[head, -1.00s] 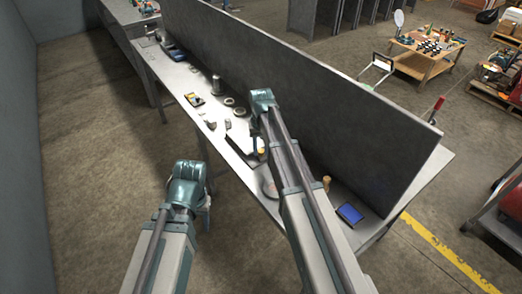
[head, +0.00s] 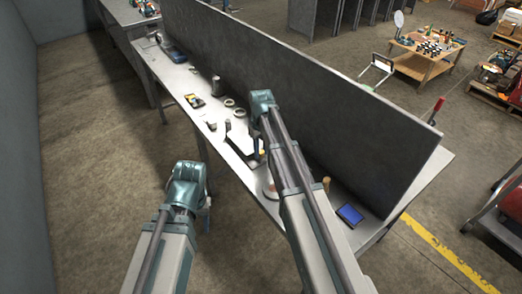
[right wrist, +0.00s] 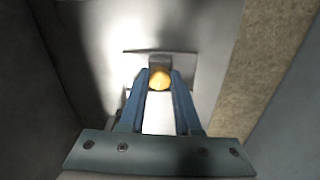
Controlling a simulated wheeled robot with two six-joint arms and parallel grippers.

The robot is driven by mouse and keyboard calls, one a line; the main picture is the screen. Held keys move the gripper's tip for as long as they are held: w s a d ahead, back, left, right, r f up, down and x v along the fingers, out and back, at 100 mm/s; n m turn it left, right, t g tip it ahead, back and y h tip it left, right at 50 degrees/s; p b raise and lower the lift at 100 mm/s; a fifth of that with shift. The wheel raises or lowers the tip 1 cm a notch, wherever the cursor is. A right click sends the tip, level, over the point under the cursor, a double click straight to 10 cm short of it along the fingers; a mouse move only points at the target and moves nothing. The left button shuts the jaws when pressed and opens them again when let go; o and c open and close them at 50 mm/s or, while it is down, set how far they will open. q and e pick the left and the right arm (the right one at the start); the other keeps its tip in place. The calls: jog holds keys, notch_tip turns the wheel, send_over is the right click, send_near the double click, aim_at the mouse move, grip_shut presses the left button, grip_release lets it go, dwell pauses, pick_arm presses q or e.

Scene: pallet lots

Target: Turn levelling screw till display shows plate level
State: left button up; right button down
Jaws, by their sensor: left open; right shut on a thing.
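In the right wrist view my right gripper (right wrist: 160,85) is shut on a round golden-yellow knob, the levelling screw (right wrist: 160,77). The screw sits at the near edge of a grey plate (right wrist: 185,65) on the bench. I cannot make out any display reading.
The long grey bench (head: 180,85) has a tall dark panel (head: 300,90) along its back. The floor left of the bench is clear.

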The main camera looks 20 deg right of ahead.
aim_at(261, 151)
jog(key=c, duration=0.9)
grip_release()
jog(key=shift+r, duration=0.1)
notch_tip(261, 151, up, 14)
jog(key=p, duration=1.3)
jog(key=shift+f+p, duration=0.2)
jog(key=shift+p, duration=0.2)
